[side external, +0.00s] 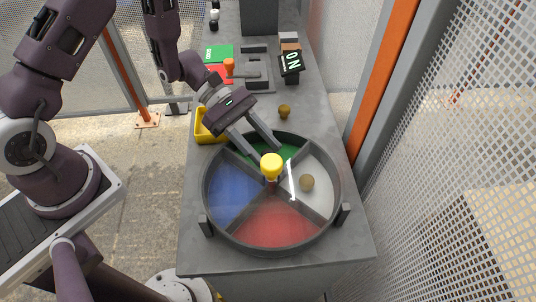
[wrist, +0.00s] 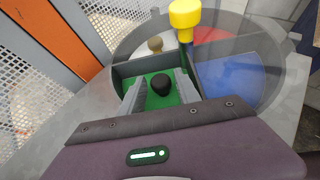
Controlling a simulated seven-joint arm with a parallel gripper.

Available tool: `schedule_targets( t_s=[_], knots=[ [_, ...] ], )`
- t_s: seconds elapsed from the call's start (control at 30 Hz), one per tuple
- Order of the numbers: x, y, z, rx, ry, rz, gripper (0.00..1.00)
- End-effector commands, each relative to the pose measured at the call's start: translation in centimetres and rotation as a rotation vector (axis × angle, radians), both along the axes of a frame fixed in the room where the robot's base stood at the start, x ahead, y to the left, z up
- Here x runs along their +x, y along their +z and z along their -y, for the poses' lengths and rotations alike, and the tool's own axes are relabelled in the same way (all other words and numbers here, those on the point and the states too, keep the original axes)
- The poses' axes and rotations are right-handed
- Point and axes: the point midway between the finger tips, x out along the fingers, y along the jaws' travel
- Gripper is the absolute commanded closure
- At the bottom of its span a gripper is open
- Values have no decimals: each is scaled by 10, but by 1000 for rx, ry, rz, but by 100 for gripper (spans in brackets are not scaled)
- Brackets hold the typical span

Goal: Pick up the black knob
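The black knob (wrist: 160,84) lies on the green compartment (wrist: 133,72) of a round divided tray. In the wrist view it appears between the two fingers of my gripper (wrist: 160,78), with space on both sides. My gripper is open and empty. In the side view my gripper (side external: 267,152) reaches down over the green part (side external: 287,152) of the round tray (side external: 208,205). I cannot make out the black knob there.
A yellow-topped post (side external: 271,166) stands at the tray's centre, close to my fingers. Dark divider walls separate the green, white, red and blue compartments. A tan ball (side external: 307,182) is in the white one.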

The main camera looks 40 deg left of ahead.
Motion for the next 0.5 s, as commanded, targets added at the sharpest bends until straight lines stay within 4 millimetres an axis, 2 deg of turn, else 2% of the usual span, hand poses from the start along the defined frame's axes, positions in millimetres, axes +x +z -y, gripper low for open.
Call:
schedule_targets(
  t_s=[0.2, 0.27, 0.4, 0.5],
  knots=[
    [0, -1, 2, 1, 1, 0, 61],
    [0, -1, 2, 1, 0, 1, 71],
    [0, -1, 2, 1, 0, 1, 98],
    [0, -1, 2, 1, 0, 1, 100]
  ],
)
